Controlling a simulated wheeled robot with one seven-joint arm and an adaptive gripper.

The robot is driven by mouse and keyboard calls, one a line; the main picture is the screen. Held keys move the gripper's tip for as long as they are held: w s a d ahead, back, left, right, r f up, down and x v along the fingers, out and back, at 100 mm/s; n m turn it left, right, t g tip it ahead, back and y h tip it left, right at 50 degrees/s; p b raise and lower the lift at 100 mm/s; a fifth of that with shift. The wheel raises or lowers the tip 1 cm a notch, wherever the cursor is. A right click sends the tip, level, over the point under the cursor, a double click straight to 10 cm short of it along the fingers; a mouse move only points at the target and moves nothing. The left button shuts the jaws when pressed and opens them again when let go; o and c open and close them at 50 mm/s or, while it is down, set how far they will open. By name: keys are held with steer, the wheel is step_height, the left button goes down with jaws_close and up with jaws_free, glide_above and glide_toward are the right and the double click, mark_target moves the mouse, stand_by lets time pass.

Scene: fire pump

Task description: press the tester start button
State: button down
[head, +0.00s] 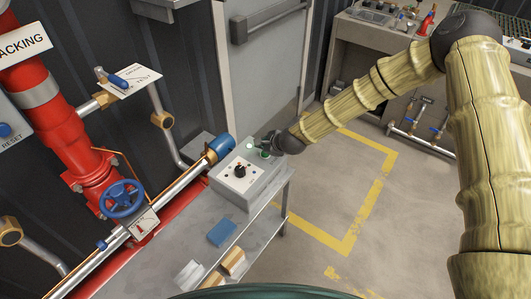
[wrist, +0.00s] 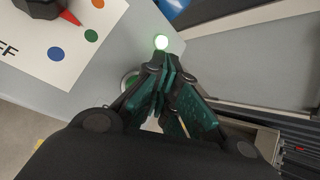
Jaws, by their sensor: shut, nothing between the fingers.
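The tester is a grey box (head: 262,181) on the bench, with a white dial plate and a black knob (head: 240,171) on top. In the wrist view a small round lamp (wrist: 161,42) glows pale green just beyond my fingertips. A green button with a pale ring (wrist: 130,79) lies left of my fingers and is partly hidden by them. My gripper (wrist: 160,64) is shut and empty, over the tester's top by the lamp and button. In the head view my gripper (head: 272,146) is at the box's far right corner. Whether the fingertips touch anything is unclear.
A blue-ended cylinder (head: 220,147) lies left of the tester. Red pipework with a blue handwheel (head: 122,198) stands left. Marked floor on the right is open.

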mark_target(263, 154)
steer(key=shift+r+p, duration=1.3)
steer(key=shift+r, duration=1.2)
